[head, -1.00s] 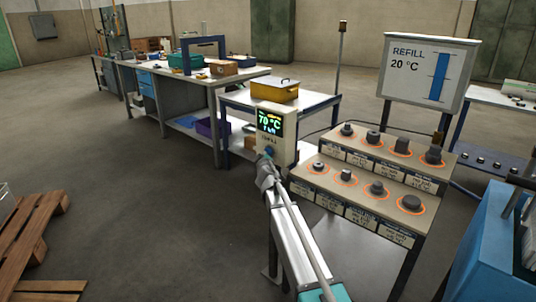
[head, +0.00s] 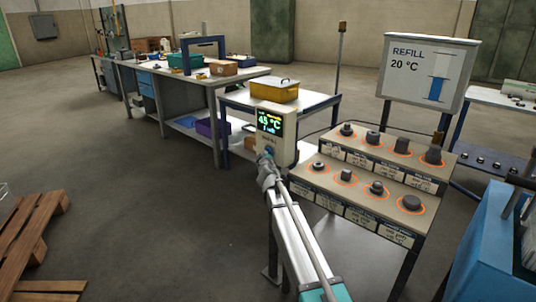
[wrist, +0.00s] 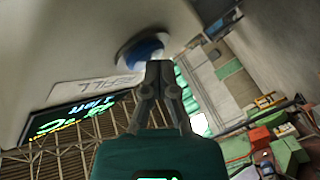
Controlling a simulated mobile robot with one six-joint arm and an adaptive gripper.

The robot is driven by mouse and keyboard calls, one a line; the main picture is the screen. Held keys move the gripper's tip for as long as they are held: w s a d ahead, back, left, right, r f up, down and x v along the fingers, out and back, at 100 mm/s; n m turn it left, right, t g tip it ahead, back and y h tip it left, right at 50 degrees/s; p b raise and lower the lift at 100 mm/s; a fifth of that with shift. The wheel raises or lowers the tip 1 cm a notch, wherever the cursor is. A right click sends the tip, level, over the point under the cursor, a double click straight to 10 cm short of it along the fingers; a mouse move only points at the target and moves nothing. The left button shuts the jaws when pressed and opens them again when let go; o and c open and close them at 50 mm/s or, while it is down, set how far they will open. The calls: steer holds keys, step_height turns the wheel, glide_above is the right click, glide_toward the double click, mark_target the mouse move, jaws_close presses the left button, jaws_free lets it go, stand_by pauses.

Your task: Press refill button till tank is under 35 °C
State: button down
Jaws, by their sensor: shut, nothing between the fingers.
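The tank's control box (head: 284,148) is a pale panel with a dark display (head: 270,122) that reads about 45 °C. The blue refill button (wrist: 143,50) is on the box face just beyond my fingertips in the wrist view. My gripper (wrist: 159,66) is shut and empty, its tips at the button; I cannot tell whether they press it. In the head view my gripper (head: 265,160) covers most of the button.
A stepped stand (head: 400,172) with several dark metal pieces in orange rings stands right of the box. A yellow bin (head: 274,91) sits on the table behind. A blue machine (head: 490,240) is at right, a wooden pallet (head: 32,232) at left.

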steer(key=shift+s+a, duration=0.1)
steer(key=shift+s, duration=0.05)
steer(key=shift+s+a, duration=0.5)
steer(key=shift+s, duration=0.15)
steer(key=shift+a, duration=0.1)
stand_by(0.3)
steer(key=shift+s+a, duration=0.75)
steer(key=shift+s, duration=0.25)
steer(key=shift+s+a, duration=0.7)
steer(key=shift+s, duration=0.25)
steer(key=shift+d, duration=0.1)
